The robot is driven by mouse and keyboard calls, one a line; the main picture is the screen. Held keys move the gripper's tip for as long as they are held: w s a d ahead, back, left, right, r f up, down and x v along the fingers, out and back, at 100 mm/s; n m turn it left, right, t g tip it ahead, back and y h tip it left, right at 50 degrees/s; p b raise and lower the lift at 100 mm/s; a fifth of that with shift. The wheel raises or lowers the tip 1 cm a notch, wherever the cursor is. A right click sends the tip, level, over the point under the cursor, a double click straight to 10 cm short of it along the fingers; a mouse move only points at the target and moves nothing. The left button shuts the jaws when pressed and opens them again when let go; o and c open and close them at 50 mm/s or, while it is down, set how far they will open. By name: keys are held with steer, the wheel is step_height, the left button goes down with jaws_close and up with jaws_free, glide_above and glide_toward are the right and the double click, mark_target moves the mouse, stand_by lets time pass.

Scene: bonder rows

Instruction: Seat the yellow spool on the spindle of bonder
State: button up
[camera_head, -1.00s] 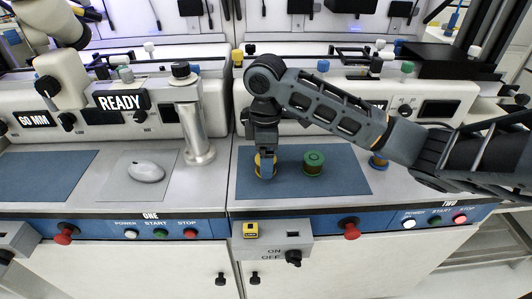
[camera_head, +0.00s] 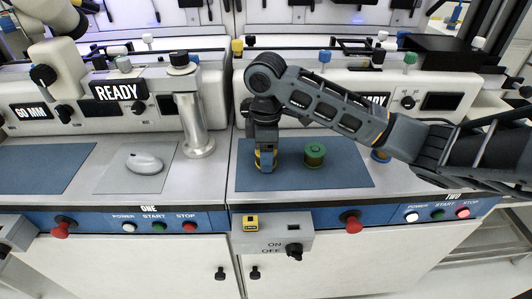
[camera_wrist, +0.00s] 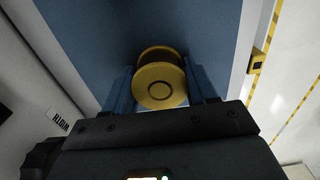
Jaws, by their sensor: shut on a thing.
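The yellow spool (camera_head: 265,164) is between the fingers of my gripper (camera_head: 265,158), low over the blue mat of bonder TWO. In the wrist view the yellow spool (camera_wrist: 160,84) sits between the two blue fingers, and my gripper (camera_wrist: 163,92) is shut on it. I cannot tell if the spool touches the mat. On bonder ONE a silver post (camera_head: 194,125) with a black cap stands upright at the machine's right end. The matching part of bonder TWO is hidden behind my arm, and no bare spindle is clearly visible.
A green spool (camera_head: 315,154) stands on the blue mat (camera_head: 345,177), just right of my gripper. A grey mouse (camera_head: 144,163) lies on bonder ONE's pad. A red knob (camera_head: 351,222) juts from the front edge.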

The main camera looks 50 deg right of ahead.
steer(key=c, duration=0.4)
step_height(320, 180, up, 7)
steer(key=p, duration=0.6)
steer(key=shift+c, duration=0.2)
stand_by(0.6)
